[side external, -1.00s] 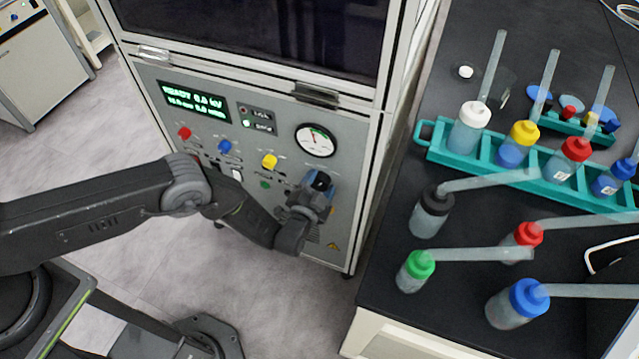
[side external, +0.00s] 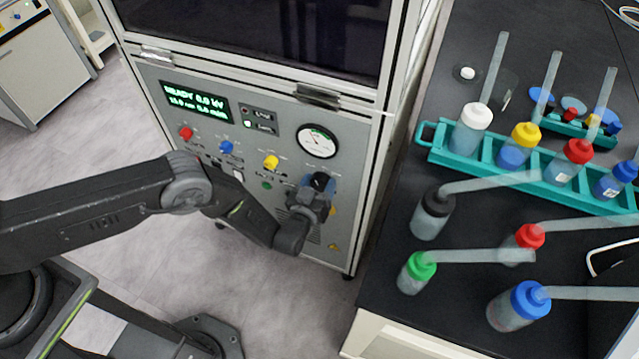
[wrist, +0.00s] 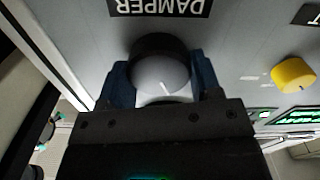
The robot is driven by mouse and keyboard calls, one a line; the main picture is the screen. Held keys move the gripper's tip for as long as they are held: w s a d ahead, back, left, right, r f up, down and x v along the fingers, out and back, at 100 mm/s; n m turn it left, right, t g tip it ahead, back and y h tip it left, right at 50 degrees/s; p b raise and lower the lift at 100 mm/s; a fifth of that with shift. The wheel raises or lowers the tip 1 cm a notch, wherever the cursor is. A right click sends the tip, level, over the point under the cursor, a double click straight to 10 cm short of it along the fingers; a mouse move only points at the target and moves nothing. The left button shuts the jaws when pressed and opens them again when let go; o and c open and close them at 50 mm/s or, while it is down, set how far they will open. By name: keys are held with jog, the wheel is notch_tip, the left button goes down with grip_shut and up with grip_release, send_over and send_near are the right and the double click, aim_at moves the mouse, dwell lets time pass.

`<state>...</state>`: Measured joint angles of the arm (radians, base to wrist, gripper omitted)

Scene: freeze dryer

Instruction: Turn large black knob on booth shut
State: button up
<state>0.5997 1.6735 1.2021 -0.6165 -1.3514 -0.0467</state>
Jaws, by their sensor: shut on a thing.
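The large black knob (wrist: 160,68) shows in the wrist view, with a pale grey face and a short white mark on it. An upside-down DAMPER label (wrist: 160,7) is on the panel near it. My gripper (wrist: 160,80) is shut on the knob, with one blue finger on each side. In the side view, the dark knob (side external: 319,181) is on the lower right of the booth's front panel (side external: 350,160). My gripper (side external: 316,190) is against it there and partly hides it.
A round gauge (side external: 317,141) sits above the knob. Red (side external: 186,133), blue (side external: 226,147) and yellow (side external: 270,162) knobs are to the left, below a green-lit display (side external: 195,101). A black bench (side external: 380,270) with several bottles stands close on the right.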

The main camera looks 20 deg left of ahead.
jog(key=shift+a+n, duration=0.1)
jog(key=shift+n, duration=2.1)
jog(key=o, duration=0.9)
jog(key=s, duration=1.3)
jog(key=shift+s, duration=0.4)
